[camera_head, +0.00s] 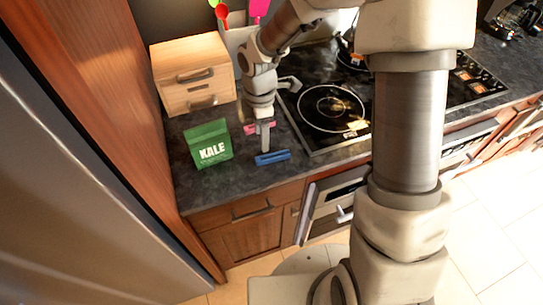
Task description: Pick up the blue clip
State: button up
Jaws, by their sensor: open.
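The blue clip (272,157) lies flat on the dark countertop near its front edge. My gripper (265,148) points down just behind the clip's left part, with its tips close to it. From this view I cannot tell whether the tips touch the clip. The gripper is open, though the gap between its fingers is hard to make out. A pink object (250,129), partly hidden by my gripper, lies on the counter behind it.
A green KALE bag (209,144) stands left of my gripper. A wooden box with drawers (193,75) and a holder with utensils (233,38) stand behind. The black cooktop (331,137) is to the right. The counter's front edge is close to the clip.

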aim_at(264, 155)
jog(key=f, duration=0.9)
jog(key=shift+w+d+f+p, duration=0.2)
jog(key=shift+f+p, duration=0.2)
grip_shut()
